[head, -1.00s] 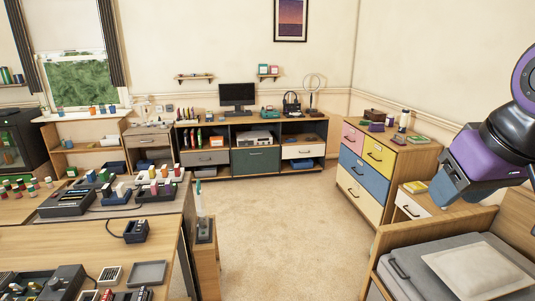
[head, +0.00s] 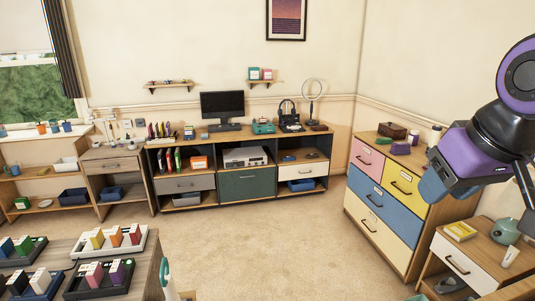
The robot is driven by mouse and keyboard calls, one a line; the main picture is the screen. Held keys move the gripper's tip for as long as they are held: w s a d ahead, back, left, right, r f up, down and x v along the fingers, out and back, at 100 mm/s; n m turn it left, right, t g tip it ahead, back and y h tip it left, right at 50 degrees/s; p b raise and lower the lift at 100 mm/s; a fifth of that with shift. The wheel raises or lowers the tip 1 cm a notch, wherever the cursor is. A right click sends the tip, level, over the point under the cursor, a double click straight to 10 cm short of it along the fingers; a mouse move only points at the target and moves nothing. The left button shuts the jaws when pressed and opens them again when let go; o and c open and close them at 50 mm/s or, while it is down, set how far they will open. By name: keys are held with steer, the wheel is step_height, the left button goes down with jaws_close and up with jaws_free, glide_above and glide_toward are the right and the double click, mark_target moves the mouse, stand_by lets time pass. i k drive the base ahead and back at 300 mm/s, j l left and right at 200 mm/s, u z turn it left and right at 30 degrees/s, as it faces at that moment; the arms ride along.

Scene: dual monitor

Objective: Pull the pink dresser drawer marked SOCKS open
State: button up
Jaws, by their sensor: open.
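The pink drawer (head: 367,157) is at the top left of the dresser (head: 420,228) by the right wall in the head view. Its front sits flush and looks closed, with a dark handle on it. A small pale label shows, but its word is too small to read. My gripper (head: 438,187) is at the end of the purple and black arm at the right. It is open, well in front of the dresser and apart from the pink drawer. The arm hides part of the dresser's right side; the fingers are hard to make out.
A yellow drawer (head: 404,180) is beside the pink one; a blue drawer (head: 381,206) is below. Small items, including a brown box (head: 392,130), stand on top. A side table (head: 465,250) is at the right, a desk (head: 140,262) at the lower left. The carpet (head: 270,245) between is clear.

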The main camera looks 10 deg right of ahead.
mark_target(367, 158)
steer(key=i+j+z, duration=0.15)
steer(key=i+z, duration=0.3)
steer(key=i, duration=0.2)
steer(key=i+j+z, duration=0.45)
steer(key=i, duration=0.15)
steer(key=i+j+z, duration=0.45)
steer(key=i+j, duration=0.1)
